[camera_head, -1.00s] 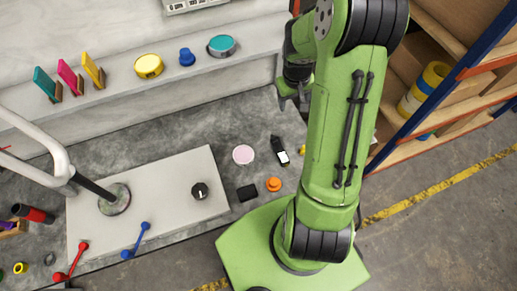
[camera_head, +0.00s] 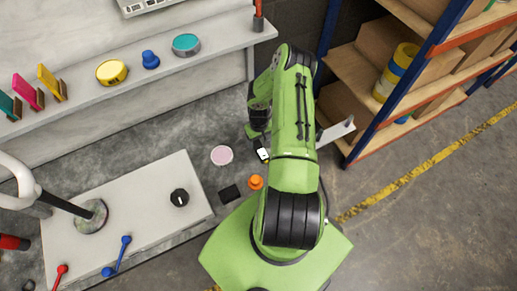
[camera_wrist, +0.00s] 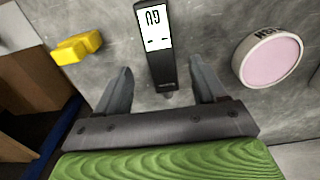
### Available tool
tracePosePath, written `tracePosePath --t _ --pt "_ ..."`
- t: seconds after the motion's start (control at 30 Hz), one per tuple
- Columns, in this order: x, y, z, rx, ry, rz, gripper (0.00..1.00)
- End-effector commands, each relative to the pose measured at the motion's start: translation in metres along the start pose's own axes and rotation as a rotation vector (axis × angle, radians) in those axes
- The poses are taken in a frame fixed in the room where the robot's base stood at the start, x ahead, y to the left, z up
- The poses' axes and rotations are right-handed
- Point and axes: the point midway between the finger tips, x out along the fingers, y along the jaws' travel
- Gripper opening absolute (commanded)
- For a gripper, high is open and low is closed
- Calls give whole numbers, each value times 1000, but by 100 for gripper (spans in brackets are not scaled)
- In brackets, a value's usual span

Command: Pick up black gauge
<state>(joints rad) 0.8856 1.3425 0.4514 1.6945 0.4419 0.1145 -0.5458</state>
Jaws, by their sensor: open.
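The black gauge (camera_wrist: 165,70) has a white display reading dark characters. In the wrist view it lies on the grey surface, its lower end between the two fingers of my gripper (camera_wrist: 161,88). The fingers are apart, one on each side, and I see no contact with it. In the head view the gauge (camera_head: 262,153) shows mostly as its white display, with the rest hidden by my arm. The gripper tips are hard to make out there.
A pink-topped round tin (camera_wrist: 268,58) lies to the right of the gauge and a yellow piece (camera_wrist: 77,47) to its left. An orange knob (camera_head: 255,182) and a black block (camera_head: 229,193) are nearby. Shelving (camera_head: 362,75) stands at the right.

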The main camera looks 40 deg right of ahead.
Motion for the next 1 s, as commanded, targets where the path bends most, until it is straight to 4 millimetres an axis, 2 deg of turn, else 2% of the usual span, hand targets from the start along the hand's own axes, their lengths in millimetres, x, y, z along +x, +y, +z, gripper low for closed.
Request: tracePosePath --t 0.1,0.2,0.47,0.9,1.0 --pt "27 -2 1 3 -4 -4 70" --pt "41 -2 0 2 -2 -2 70" --pt "44 -1 0 0 -1 0 70" --pt "44 -1 0 0 -1 0 4" --pt "43 -1 0 0 -1 0 4"
